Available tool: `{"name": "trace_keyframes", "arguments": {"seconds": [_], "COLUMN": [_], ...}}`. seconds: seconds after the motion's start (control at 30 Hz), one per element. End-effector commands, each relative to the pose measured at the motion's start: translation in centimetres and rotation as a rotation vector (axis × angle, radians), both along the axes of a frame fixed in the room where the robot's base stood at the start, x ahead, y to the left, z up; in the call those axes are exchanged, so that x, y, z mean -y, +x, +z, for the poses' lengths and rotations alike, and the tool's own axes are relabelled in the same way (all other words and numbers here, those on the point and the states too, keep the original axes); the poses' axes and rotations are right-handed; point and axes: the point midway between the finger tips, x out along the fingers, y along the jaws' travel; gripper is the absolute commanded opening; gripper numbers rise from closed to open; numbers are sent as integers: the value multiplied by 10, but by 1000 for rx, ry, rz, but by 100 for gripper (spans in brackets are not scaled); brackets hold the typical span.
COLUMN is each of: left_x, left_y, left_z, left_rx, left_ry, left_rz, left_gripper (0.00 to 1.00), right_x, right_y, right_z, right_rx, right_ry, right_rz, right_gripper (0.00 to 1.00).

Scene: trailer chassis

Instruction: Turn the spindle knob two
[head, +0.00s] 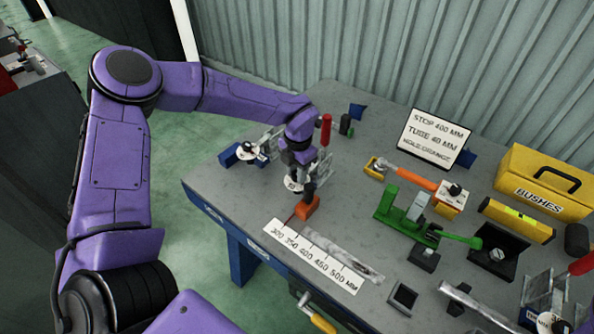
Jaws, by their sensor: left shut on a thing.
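My left arm reaches in from the left over the bench. Its gripper (297,172) points down at the fixture with clear plates (322,170) and a pale round disc (292,184). The gripper is shut on a small part there, which I take to be a spindle knob; the wrist and fingers mostly hide it. A similar fixture with a pale disc (246,152) stands just left of it. I cannot read any number on either one. My right gripper is not in view.
An orange stop block (308,208) with a dark knob stands close in front of the gripper, by the millimetre scale (313,257). A red handle (326,130) rises beside the wrist. A sign (435,138), green clamp (410,212) and yellow bushes box (545,182) stand right.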

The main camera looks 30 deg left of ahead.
Motion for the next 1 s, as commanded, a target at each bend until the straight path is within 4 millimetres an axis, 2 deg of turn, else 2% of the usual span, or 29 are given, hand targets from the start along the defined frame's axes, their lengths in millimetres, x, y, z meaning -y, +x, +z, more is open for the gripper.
{"name": "trace_keyframes", "arguments": {"seconds": [0.37,1.0], "left_x": [0,-1], "left_y": [1,1], "left_z": [-3,-4], "left_rx": [1,0], "left_ry": [-11,-44], "left_rz": [195,800], "left_gripper": [3,3], "right_x": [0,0], "right_y": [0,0], "right_z": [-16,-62], "right_rx": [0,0], "right_ry": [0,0], "right_rz": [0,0], "right_gripper": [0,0]}}
